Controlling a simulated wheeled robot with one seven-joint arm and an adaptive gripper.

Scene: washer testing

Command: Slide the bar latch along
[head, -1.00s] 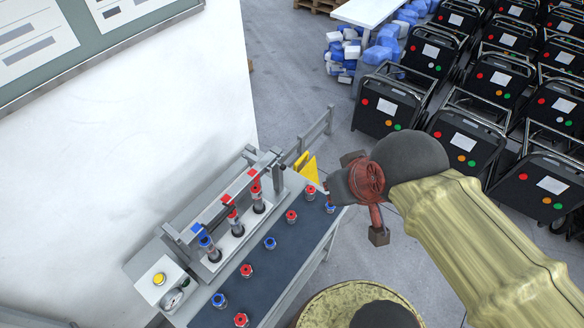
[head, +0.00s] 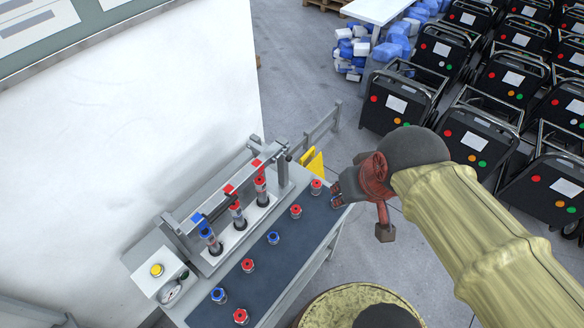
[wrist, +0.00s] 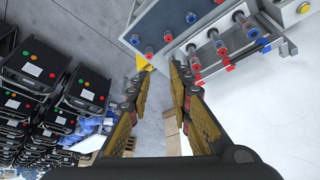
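The test rig (head: 240,238) stands on the bench by the white wall. A long grey bar (head: 214,197) runs along its top between end posts, beside several upright fittings with red and blue caps. I take this bar to be the latch; its catch cannot be made out. My gripper (head: 345,190) is to the right of the rig, over the bench's far right corner, apart from the bar. In the wrist view my gripper (wrist: 160,70) is open and empty, with the rig (wrist: 215,48) beyond its fingertips, upper right.
Loose red- and blue-capped fittings (head: 273,238) stand on the dark bench mat (head: 262,270). A yellow button (head: 157,270) and a gauge (head: 170,292) are at the near left. A yellow piece (head: 314,165) is behind the bench. Black machines (head: 400,100) fill the right.

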